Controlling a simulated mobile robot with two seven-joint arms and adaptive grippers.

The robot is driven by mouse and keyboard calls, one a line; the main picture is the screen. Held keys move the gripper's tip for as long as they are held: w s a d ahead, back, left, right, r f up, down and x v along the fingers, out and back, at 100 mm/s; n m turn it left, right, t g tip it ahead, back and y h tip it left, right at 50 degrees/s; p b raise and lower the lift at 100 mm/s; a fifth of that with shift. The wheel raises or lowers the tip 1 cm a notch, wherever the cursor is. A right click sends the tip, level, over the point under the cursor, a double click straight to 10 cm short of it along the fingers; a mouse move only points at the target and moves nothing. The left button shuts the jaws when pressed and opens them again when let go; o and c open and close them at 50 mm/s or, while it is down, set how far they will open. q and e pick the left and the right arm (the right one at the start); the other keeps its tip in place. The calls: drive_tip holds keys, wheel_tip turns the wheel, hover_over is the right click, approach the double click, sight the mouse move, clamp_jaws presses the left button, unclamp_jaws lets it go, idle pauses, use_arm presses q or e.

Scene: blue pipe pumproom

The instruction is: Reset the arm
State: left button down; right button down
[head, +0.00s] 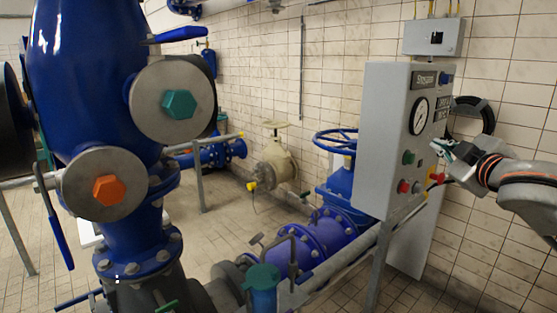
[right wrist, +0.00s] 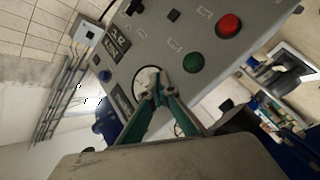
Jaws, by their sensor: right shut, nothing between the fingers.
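My right gripper (head: 442,148) reaches in from the right edge in the head view, in front of the grey control panel (head: 383,140). In the right wrist view its green fingers (right wrist: 157,95) come together at the tips, shut and empty. They point at the panel face and overlap the round gauge (head: 419,115). I cannot tell whether the tips touch the panel. A green button (head: 408,158) and a red button (head: 403,186) are on the panel. They also show in the right wrist view, green (right wrist: 193,62) and red (right wrist: 229,24). My left gripper is not in view.
A large blue pipe (head: 95,80) with orange and green hex bolts fills the left. A blue valve with a handwheel (head: 338,141) stands left of the panel. A grey box (head: 433,37) and a black hose coil (head: 472,117) are on the tiled wall. A grey rail (head: 340,262) runs low in front.

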drive_tip(key=s+a+f+g, duration=0.1)
drive_tip(key=s+a+f, duration=0.15)
drive_tip(key=f, duration=0.65)
drive_tip(key=s+a+f+g, duration=0.2)
drive_tip(key=s+f, duration=0.2)
drive_tip(key=f, duration=0.6)
drive_tip(key=s+a+f+g, duration=0.15)
drive_tip(key=s+f, duration=0.25)
drive_tip(key=f, duration=0.5)
drive_tip(key=s+d+f+m+g+h, duration=0.2)
drive_tip(key=s+f+g, duration=0.1)
drive_tip(key=s+f, duration=0.75)
drive_tip(key=s+d+f+m+g+h, duration=0.1)
drive_tip(key=s+d+f+g+h, duration=0.15)
drive_tip(key=s+f, duration=0.75)
drive_tip(key=s+a+f+m+t+y, duration=0.1)
drive_tip(key=a+f+y, duration=0.3)
drive_tip(key=a, duration=0.4)
drive_tip(key=s+a+f+m+t+y, duration=0.1)
drive_tip(key=a+f+t+y, duration=0.1)
drive_tip(key=a+f+y, duration=0.2)
drive_tip(key=shift+a+f+m+t, duration=0.3)
drive_tip(key=shift+a+f+m, duration=0.1)
drive_tip(key=shift+a+f, duration=1.45)
drive_tip(key=shift+a+r, duration=0.2)
drive_tip(key=shift+r, duration=0.05)
